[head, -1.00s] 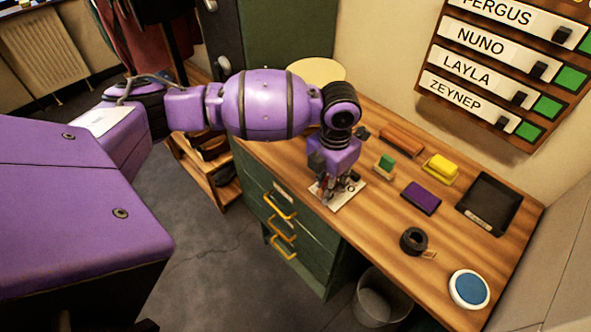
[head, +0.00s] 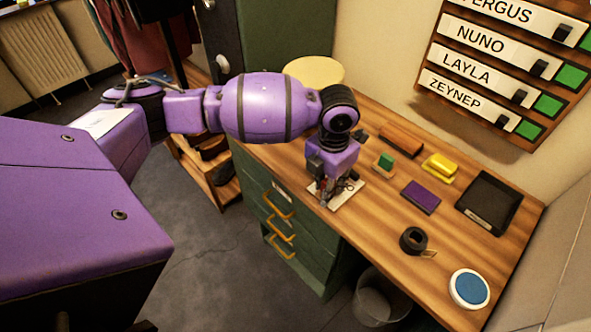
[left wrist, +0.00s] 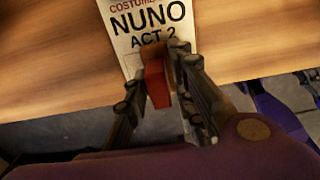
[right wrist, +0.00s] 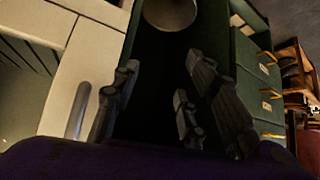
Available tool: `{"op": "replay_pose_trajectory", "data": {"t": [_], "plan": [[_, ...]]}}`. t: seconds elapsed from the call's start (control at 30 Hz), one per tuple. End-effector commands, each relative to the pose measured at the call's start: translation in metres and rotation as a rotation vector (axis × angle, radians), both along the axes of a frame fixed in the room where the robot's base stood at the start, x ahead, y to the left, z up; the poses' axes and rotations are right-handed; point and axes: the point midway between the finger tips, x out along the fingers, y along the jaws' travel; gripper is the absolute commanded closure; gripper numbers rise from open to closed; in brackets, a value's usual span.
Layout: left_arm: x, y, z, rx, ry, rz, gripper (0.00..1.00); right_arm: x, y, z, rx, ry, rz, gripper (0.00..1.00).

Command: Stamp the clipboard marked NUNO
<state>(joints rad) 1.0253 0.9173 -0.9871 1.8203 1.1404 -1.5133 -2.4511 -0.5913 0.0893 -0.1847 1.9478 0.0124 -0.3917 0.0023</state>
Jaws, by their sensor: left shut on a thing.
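The NUNO card (left wrist: 150,25) lies on the wooden desk and reads "NUNO ACT 2" in the left wrist view. In the head view this pale card (head: 350,194) lies near the desk's front edge, partly hidden by my left gripper. My left gripper (head: 325,197) is over the card, pointing down. In the left wrist view its fingers are shut on a red block with a brown part (left wrist: 157,88), likely a stamp. Whether it touches the card is hidden. My right gripper (right wrist: 160,75) is open and empty, away from the desktop.
On the desk are a green-topped block (head: 386,162), a yellow item (head: 440,167), a purple pad (head: 421,197), a dark tray (head: 489,202), a black tape roll (head: 413,239) and a round blue pad (head: 469,288). A bin (head: 380,300) stands below. A name board (head: 505,65) hangs behind.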

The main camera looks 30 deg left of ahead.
Motion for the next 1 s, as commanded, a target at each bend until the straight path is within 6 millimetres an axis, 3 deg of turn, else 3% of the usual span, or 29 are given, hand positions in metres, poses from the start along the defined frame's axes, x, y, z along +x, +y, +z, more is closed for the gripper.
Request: {"op": "replay_pose_trajectory", "data": {"t": [1.0], "plan": [[0.001, -0.001, -0.001, -0.001, -0.002, -0.001, 0.94, -0.006, -0.003, -0.001, -0.006, 0.009, 0.002, 0.6]]}}
